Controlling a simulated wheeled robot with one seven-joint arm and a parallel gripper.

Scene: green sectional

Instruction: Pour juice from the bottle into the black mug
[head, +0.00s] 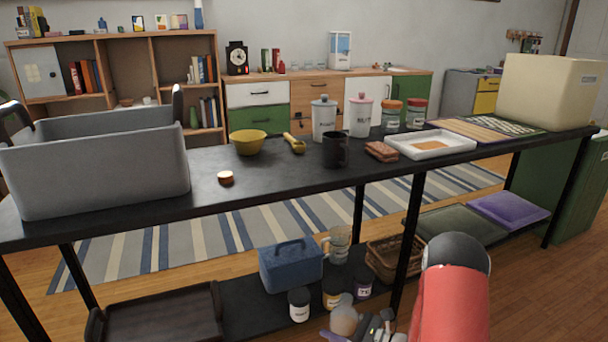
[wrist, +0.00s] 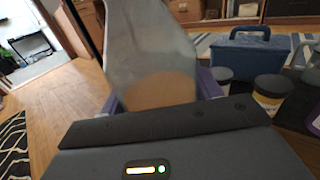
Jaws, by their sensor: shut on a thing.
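The black mug (head: 335,151) stands upright on the dark tabletop (head: 290,184), near its middle. My gripper (head: 340,318) is low in front of the table, at the bottom edge of the head view, well below the mug. It is shut on the bottle (head: 344,321), which shows only as a small pale rounded shape there. In the wrist view the bottle (wrist: 150,45) is cloudy and see-through, with orange-brown juice near the gripper, between purple fingers (wrist: 209,84). I cannot tell its exact tilt. The mug is not in the wrist view.
On the tabletop near the mug are white jars (head: 324,119), a yellow bowl (head: 248,142), brown slices (head: 381,151) and a white tray (head: 430,144). A grey bin (head: 100,165) fills the left end. The lower shelf holds a blue toolbox (head: 290,264) and small jars (head: 299,305).

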